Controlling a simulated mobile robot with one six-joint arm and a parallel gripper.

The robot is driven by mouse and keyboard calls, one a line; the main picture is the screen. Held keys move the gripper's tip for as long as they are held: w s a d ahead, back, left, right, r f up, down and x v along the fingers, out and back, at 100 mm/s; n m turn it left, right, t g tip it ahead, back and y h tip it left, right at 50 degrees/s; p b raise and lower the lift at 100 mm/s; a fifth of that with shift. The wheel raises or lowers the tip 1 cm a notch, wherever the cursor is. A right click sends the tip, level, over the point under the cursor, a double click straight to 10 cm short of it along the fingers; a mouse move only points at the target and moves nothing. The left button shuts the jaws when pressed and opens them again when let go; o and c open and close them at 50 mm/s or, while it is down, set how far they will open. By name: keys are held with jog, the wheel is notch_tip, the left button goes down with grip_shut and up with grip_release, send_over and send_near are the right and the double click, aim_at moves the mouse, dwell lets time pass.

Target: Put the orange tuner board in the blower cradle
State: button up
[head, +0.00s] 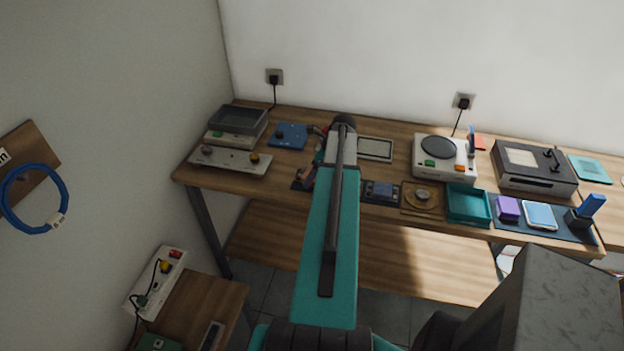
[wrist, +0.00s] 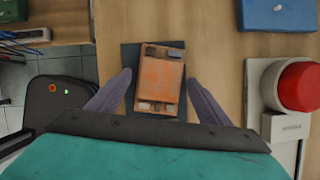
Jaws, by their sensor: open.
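The orange tuner board (wrist: 160,80) lies on a dark mat (wrist: 130,60) in the wrist view, with grey parts along its ends. My gripper (wrist: 158,77) is open, with one purple-grey finger on each side of the board; the fingers look apart from it. In the head view my arm covers much of this area, and a small orange-brown piece (head: 308,176) shows at its left side. I cannot tell for sure which thing is the blower cradle; a dark holder with a blue upright piece (head: 590,208) stands at the bench's far right.
A red round button on a pale box (wrist: 298,88) is right of the board, and a blue box (wrist: 278,13) is above right. In the head view a teal tray (head: 468,219), a purple block (head: 507,208) and a record player (head: 534,168) crowd the bench's right.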

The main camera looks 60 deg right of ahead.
jog(key=c, duration=1)
jog(key=shift+r, duration=0.25)
jog(key=shift+c, duration=0.2)
jog(key=shift+r+b, duration=1.1)
jog(key=shift+r, duration=0.35)
jog(key=s+a+b, duration=0.1)
jog(key=s, duration=0.4)
jog(key=s+a+r+b, duration=0.1)
jog(key=s+a+b, duration=0.1)
jog(key=s, duration=0.3)
jog(key=s+a+b, duration=0.1)
jog(key=s+a, duration=0.1)
jog(key=s, duration=0.3)
jog(key=shift+a+r+b, duration=0.2)
jog(key=shift+r+b, duration=0.1)
jog(key=shift+b, duration=0.05)
